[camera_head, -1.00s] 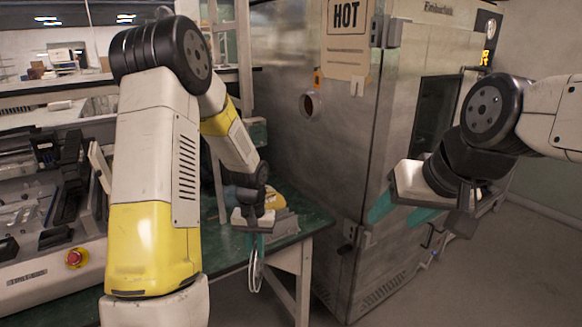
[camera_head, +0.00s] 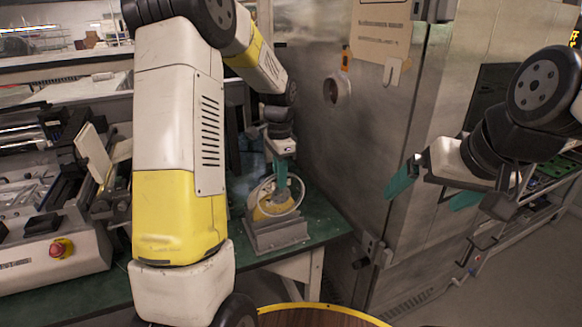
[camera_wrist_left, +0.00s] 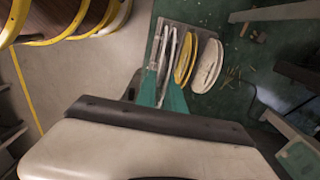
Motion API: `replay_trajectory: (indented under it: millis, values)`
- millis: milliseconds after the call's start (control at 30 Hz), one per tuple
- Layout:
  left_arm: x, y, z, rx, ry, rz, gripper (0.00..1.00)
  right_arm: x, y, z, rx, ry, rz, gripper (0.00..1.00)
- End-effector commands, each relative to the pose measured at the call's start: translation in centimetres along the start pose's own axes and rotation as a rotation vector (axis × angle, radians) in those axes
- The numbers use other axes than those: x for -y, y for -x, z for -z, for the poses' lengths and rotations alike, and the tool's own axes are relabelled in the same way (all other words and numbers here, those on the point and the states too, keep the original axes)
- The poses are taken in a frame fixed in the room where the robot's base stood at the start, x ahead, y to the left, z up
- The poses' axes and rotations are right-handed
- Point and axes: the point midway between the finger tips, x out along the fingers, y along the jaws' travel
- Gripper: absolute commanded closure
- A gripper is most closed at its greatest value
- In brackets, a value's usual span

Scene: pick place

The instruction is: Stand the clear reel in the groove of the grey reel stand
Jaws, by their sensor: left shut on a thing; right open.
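My left gripper (camera_head: 284,192) is shut on the rim of the clear reel (camera_head: 294,207), a thin see-through ring held upright. The clear reel is at the grey reel stand (camera_head: 278,241), which sits near the front edge of the green table. In the left wrist view the clear reel (camera_wrist_left: 170,48) lies over the stand's left part, beside a yellow reel (camera_wrist_left: 185,62) and a whitish reel (camera_wrist_left: 207,66) that stand on it. I cannot tell whether its lower edge is down in a groove. My right gripper (camera_head: 430,191) is open and empty, away from the table.
A large metal oven cabinet (camera_head: 325,130) stands close right of the stand. A machine with a red button (camera_head: 60,249) is at the left. A round brown top with yellow rim (camera_head: 330,310) is at the bottom. Small scraps (camera_wrist_left: 232,75) lie on the green table.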

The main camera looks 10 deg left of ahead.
Motion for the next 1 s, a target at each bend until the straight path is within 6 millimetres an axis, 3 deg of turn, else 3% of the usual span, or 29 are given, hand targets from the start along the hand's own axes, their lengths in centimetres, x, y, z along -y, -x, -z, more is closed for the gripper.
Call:
replay_trajectory:
  millis: [100,633,1000]
  values:
    - [-0.1,-1.3,0.0,0.002,0.001,-0.002,1.0,0.0,0.0,0.0,0.0,0.0,0.0,0.0]
    - [0.0,-1.6,-0.1,0.0,0.002,0.0,1.0,0.0,0.0,0.0,0.0,0.0,0.0,0.0]
    - [-0.1,-3.3,-0.1,0.001,0.002,-0.001,1.0,0.0,0.0,0.0,0.0,0.0,0.0,0.0]
